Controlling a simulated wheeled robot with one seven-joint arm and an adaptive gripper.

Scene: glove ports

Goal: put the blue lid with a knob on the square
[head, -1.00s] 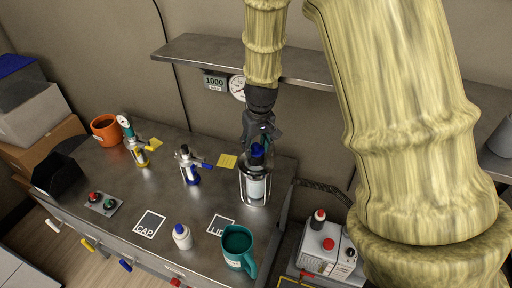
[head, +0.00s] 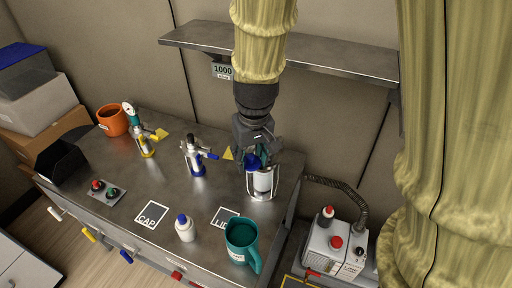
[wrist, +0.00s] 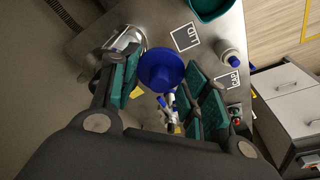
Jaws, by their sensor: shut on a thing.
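The blue lid (head: 253,162) is in my gripper (head: 258,152), at the upper left of the glass jar in a metal frame (head: 263,182). In the wrist view the round lid (wrist: 161,69) shows between the green finger pads of my gripper (wrist: 163,82), its knob towards me. The jar (wrist: 127,39) is beside the lid there, partly hidden by a finger. The square marked LID (head: 225,217) lies bare on the bench, in front of the jar and to its left. It also shows in the wrist view (wrist: 185,37). The lid's height above the bench is hard to tell.
A teal mug (head: 241,240) and a white bottle with a blue cap (head: 185,228) stand near the LID square. A CAP square (head: 152,214) lies further left. Two valve-like fixtures (head: 195,158) (head: 138,132) stand behind. A shelf (head: 290,55) hangs above the bench.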

